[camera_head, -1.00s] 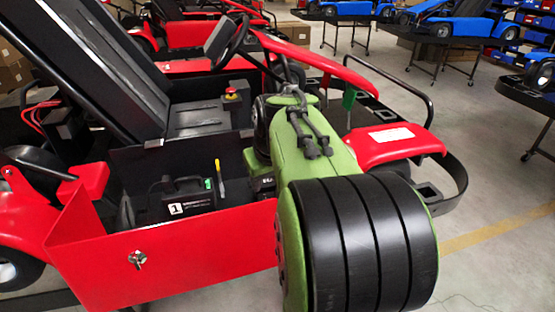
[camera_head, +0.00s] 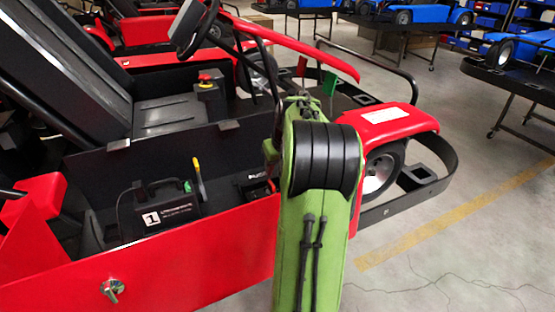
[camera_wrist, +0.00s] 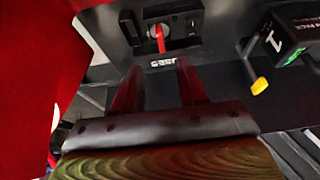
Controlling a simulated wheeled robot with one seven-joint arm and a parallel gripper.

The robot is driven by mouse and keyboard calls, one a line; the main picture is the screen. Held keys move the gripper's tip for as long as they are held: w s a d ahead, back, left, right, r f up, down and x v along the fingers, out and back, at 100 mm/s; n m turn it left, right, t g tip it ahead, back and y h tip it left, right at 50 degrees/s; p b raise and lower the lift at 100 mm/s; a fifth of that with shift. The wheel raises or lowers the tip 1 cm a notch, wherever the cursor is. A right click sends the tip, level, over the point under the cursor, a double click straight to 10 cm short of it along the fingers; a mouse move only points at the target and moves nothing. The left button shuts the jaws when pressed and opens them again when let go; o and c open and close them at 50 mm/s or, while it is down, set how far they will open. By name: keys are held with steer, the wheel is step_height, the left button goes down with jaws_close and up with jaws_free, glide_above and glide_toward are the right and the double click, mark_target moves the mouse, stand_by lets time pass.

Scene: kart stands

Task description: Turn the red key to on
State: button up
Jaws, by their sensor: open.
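The red key (camera_wrist: 159,38) sits in a switch on a dark box in the upper middle of the wrist view. My gripper (camera_wrist: 156,76) is open and empty. Its two dark red fingers point toward the box, one to each side of the key's line, and appear short of the key.
The red side panel (camera_head: 190,265) of the kart borders the footwell. A black battery case marked 1 (camera_head: 160,210) and a yellow-tipped lever (camera_head: 198,175) stand left of my arm. The steering wheel (camera_head: 195,25) is above. Open floor (camera_head: 450,260) lies right.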

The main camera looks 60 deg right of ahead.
mark_target(271, 184)
steer(key=b+x, duration=0.1)
steer(key=x, duration=0.9)
steer(key=shift+w+f+b, duration=0.15)
steer(key=shift+b, duration=0.25)
jaws_close()
steer(key=shift+a+m+g+h, duration=0.1)
steer(key=shift+m+g+h, duration=0.2)
steer(key=shift+m, duration=0.4)
steer(key=m+g, duration=0.1)
steer(key=m, duration=0.2)
steer(key=shift+w+a+m+h, duration=0.1)
steer(key=shift+w+m+h, duration=0.05)
steer(key=shift+m+h, duration=0.25)
steer(key=shift+m, duration=0.4)
